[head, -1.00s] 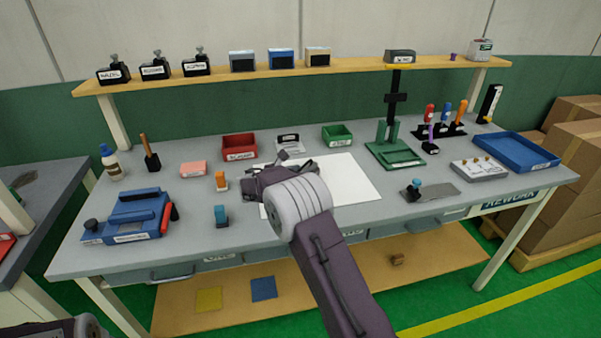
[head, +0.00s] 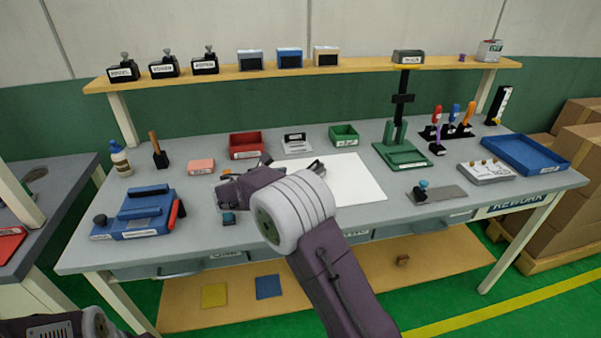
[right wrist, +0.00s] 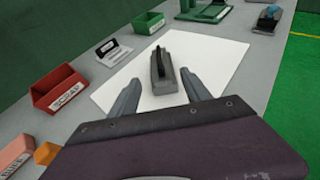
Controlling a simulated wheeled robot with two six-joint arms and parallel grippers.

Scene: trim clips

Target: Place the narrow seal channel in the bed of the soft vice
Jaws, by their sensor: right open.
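A narrow grey piece with a black strip along its top (right wrist: 162,72), which looks like the seal channel, lies on the white mat in the right wrist view. In the head view it is mostly hidden by my right arm. My right gripper (right wrist: 158,92) is open and empty, its fingers pointing at the near end of the piece, one to each side, apart from it. A blue fixture (head: 140,214) with raised bars and a red handle, apparently the soft vice, stands at the table's left front. My left gripper is out of view; only part of the left arm shows.
A red SCRAP bin (head: 246,145), a small label stand (head: 297,143) and a green bin (head: 344,135) stand behind the white mat (head: 362,185). A pink block (head: 201,166) lies left of my right gripper. A green stand (head: 402,155) and blue tray (head: 540,155) are at right.

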